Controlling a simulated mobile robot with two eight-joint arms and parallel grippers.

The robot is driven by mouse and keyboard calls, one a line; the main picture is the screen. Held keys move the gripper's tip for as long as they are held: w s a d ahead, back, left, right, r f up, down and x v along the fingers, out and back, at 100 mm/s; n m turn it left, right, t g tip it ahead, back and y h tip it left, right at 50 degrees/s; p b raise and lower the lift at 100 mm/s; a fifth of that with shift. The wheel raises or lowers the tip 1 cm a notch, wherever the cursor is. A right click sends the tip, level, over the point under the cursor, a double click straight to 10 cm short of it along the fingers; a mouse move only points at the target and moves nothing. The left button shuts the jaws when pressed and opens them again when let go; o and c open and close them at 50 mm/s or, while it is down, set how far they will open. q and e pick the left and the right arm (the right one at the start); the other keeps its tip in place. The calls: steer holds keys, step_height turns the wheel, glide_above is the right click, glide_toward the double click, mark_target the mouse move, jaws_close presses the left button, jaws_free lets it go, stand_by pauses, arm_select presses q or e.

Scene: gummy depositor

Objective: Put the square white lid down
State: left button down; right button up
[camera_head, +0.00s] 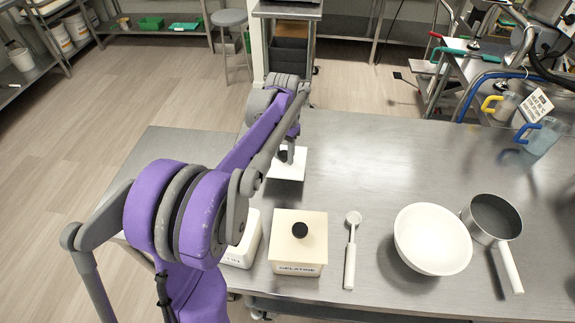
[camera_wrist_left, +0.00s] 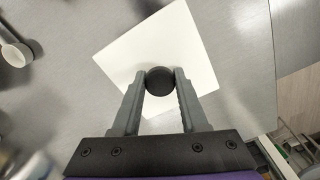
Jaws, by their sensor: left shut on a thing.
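The square white lid (camera_head: 291,168) shows in the head view near the far edge of the steel table, partly hidden behind my left arm. In the left wrist view the lid (camera_wrist_left: 150,50) lies under my fingers, turned at an angle, with a round black knob (camera_wrist_left: 160,78) on it. My left gripper (camera_wrist_left: 160,84) is shut on the black knob. In the head view my left gripper (camera_head: 287,155) is mostly hidden by its own wrist. I cannot tell whether the lid touches the table. My right gripper is not in view.
On the table (camera_head: 360,160) stand a lidded box marked GELATINE (camera_head: 297,258), another white box (camera_head: 243,245) left of it, a white scoop (camera_head: 350,255), a white bowl (camera_head: 433,238) and a saucepan (camera_head: 492,222). The table right of the lid is clear.

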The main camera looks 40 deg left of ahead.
mark_target(284, 165)
arm_select(q)
steer(key=shift+f, duration=2.35)
steer(key=shift+f, duration=0.15)
steer(key=shift+c, duration=2.2)
jaws_free()
steer(key=shift+w, duration=0.1)
step_height(284, 165, up, 12)
steer(key=shift+r+p, duration=0.2)
steer(key=shift+p, duration=0.1)
